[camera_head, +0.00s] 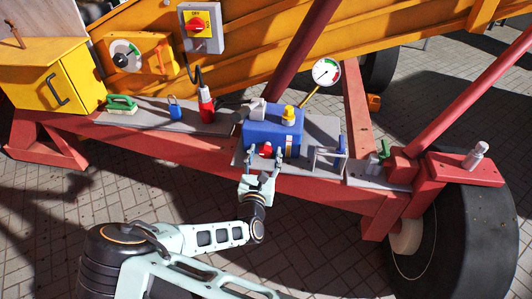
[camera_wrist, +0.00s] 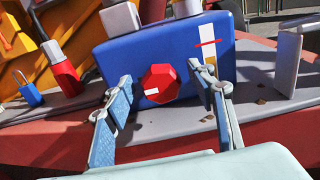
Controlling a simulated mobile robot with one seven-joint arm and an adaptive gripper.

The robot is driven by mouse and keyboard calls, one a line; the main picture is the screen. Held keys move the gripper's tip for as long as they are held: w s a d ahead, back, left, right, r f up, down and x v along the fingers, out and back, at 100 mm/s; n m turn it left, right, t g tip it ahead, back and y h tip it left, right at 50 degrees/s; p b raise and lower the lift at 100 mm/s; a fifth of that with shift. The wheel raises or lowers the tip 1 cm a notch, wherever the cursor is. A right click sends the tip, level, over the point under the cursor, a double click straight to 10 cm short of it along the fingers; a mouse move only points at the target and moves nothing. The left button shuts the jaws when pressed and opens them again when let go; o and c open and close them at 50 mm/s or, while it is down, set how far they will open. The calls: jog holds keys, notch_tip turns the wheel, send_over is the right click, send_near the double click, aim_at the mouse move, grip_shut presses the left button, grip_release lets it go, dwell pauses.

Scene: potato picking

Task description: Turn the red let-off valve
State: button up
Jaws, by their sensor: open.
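The red let-off valve (camera_head: 266,150) is a faceted red knob low on the front of a blue box (camera_head: 262,126). In the wrist view the valve (camera_wrist: 160,84) shows a white mark at its lower left. My gripper (camera_head: 264,158) is in front of the box. In the wrist view its two blue-padded fingers (camera_wrist: 165,97) are spread, one on each side of the valve, with visible gaps to it. The gripper is open and holds nothing. I cannot tell whether the fingertips are level with the knob in depth.
A pressure gauge (camera_head: 326,72) stands behind the box on the right. A red bottle (camera_head: 206,104) and a blue padlock (camera_head: 174,107) stand to its left. A grey clamp-like part (camera_head: 328,155) is close on the right. Red frame beams run below.

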jog(key=shift+w+d, duration=0.1)
jog(key=shift+w, duration=0.75)
jog(key=shift+c, duration=0.5)
jog(key=c, duration=1.1)
jog(key=shift+o, duration=0.2)
jog(key=shift+r, duration=0.1)
